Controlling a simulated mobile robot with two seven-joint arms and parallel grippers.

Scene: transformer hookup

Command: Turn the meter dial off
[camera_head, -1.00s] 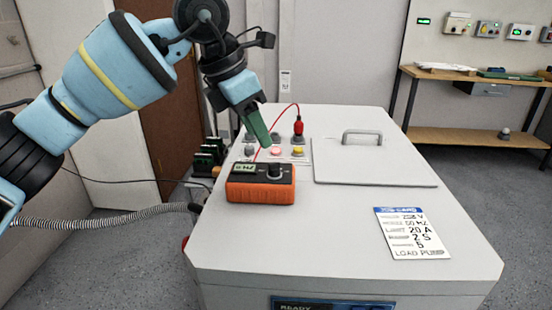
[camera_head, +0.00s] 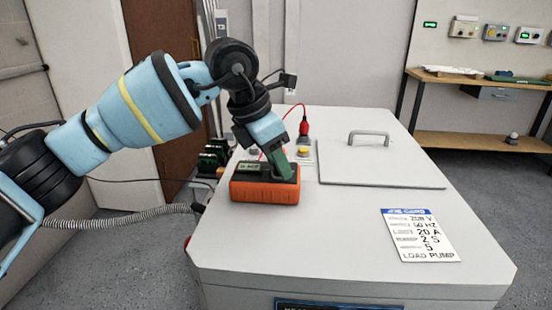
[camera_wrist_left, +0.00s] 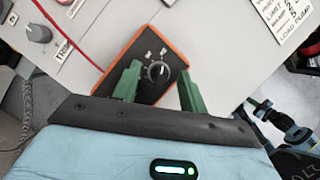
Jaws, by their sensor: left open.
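The orange meter (camera_head: 265,190) with a dark face lies on the grey cabinet top. In the left wrist view the meter (camera_wrist_left: 138,48) shows its round dial (camera_wrist_left: 157,71) with markings around it. My left gripper (camera_head: 283,170) is over the meter's face, its green fingers pointing down. In the left wrist view the open fingers of the left gripper (camera_wrist_left: 157,80) stand on either side of the dial, with gaps to it. I cannot tell whether they touch the meter. In the head view the fingers hide the dial. My right gripper is not in view.
A red plug (camera_head: 304,128) with a red lead stands behind the meter, near a yellow button (camera_head: 303,150). A handled lid (camera_head: 380,172) and a label plate (camera_head: 420,235) lie to the right. The cabinet top (camera_head: 330,240) in front is clear.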

